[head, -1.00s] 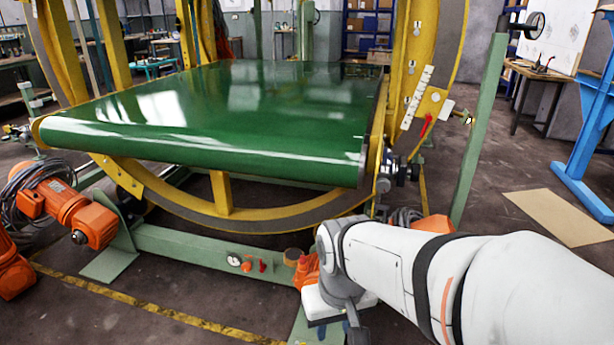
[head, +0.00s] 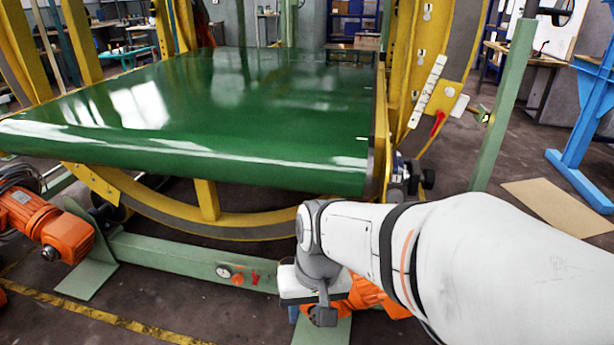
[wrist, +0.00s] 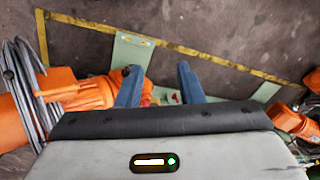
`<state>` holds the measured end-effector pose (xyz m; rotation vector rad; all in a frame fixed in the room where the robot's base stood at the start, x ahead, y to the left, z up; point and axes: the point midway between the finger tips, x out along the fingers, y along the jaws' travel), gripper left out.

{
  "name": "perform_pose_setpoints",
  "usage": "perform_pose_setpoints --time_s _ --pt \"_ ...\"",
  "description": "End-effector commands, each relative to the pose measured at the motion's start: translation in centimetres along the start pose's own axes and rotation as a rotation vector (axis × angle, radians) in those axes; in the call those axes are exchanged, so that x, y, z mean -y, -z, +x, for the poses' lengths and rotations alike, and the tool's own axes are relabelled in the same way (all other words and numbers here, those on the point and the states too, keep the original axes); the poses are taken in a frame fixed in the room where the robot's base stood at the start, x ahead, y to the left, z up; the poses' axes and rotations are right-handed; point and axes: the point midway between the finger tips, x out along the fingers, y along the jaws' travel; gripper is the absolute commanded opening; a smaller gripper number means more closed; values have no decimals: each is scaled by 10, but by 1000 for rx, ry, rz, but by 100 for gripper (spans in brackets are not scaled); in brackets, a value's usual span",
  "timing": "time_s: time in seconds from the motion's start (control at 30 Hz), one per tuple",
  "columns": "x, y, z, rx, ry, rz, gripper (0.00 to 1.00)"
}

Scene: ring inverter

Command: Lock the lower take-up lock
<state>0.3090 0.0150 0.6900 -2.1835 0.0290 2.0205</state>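My gripper (wrist: 158,78) is open and empty in the wrist view, with its two blue fingers apart above the floor and the green base beam. In the head view my arm reaches in from the right, and its grey-white end hangs low in front of the beam. I cannot clearly identify the lower take-up lock. A dark knob with a small fitting (head: 410,179) sits at the near right corner of the green belt (head: 230,125), above and right of my gripper and apart from it. A red handle (head: 438,122) sits higher, on the yellow frame's plate.
The green base beam (head: 180,256) runs low across the front, with a gauge (head: 224,271) and small red parts (head: 254,278). An orange motor (head: 68,235) stands at the left. A green post (head: 506,105) rises at the right.

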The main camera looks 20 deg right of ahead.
Motion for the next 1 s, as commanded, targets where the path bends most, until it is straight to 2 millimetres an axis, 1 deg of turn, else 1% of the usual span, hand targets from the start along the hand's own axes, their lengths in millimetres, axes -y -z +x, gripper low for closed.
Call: perform_pose_setpoints --time_s 0.03,0.13,0.27,0.3,0.37,0.4,0.47,0.5,0.57,0.6,0.67,0.7,0.77,0.8,0.87,0.9,0.97,1.0 --pt "4 2 7 16 55 94 34" --pt "15 11 17 42 203 343 34" --pt "24 39 24 66 421 722 34" --pt "24 50 24 70 488 840 34" --pt "20 68 24 72 589 1019 34" --pt "15 81 24 70 656 1137 34" --pt "3 101 23 65 757 1317 34" --pt "-8 114 22 60 825 1436 34" --pt "-27 134 21 47 929 1614 34" --pt "-43 145 20 36 1000 1733 34" --pt "-72 160 20 15 1108 1909 34" --pt "-93 169 20 -2 1181 2026 34" --pt "-126 178 21 -32 1290 2192 34" --pt "-148 181 22 -55 1361 2295 34" --pt "-181 183 23 -91 1463 2435 34" --pt "-200 182 25 -115 1525 2515 34" --pt "-227 179 27 -150 1610 2618 34" --pt "-241 177 28 170 -1648 -2658 34"
